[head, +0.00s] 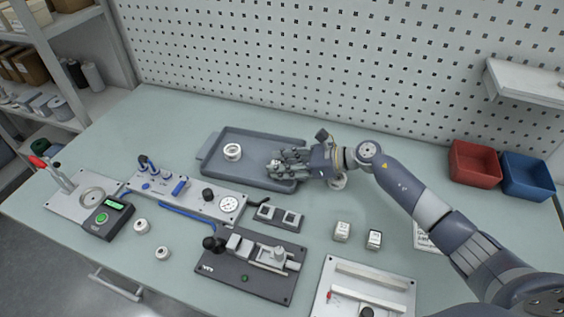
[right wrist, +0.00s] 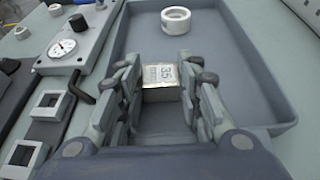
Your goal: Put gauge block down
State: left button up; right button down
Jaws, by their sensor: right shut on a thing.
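The gauge block (right wrist: 160,76) is a small pale metal block with the marking 35 on its top. My right gripper (right wrist: 160,88) is shut on it, with fingers on both sides. In the head view my right gripper (head: 275,165) is over the right part of the grey tray (head: 215,178). Whether the block touches the tray floor I cannot tell. A white ring (head: 232,151) lies in the tray to the left of the gripper; it also shows in the right wrist view (right wrist: 176,20). My left gripper is not in view.
Two marked blocks (head: 342,231) (head: 374,239) stand on the table at right. A dark holder with two square pockets (head: 265,214) is in front of the tray. A dial gauge fixture (head: 228,204) and black vise plate (head: 250,275) stand nearby. Red (head: 474,165) and blue (head: 527,178) bins are far right.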

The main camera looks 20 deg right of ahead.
jog(key=shift+f, duration=0.1)
jog(key=c, duration=1.6)
grip_release()
jog(key=shift+f+b, duration=0.1)
jog(key=shift+b, duration=0.2)
jog(key=o, duration=0.5)
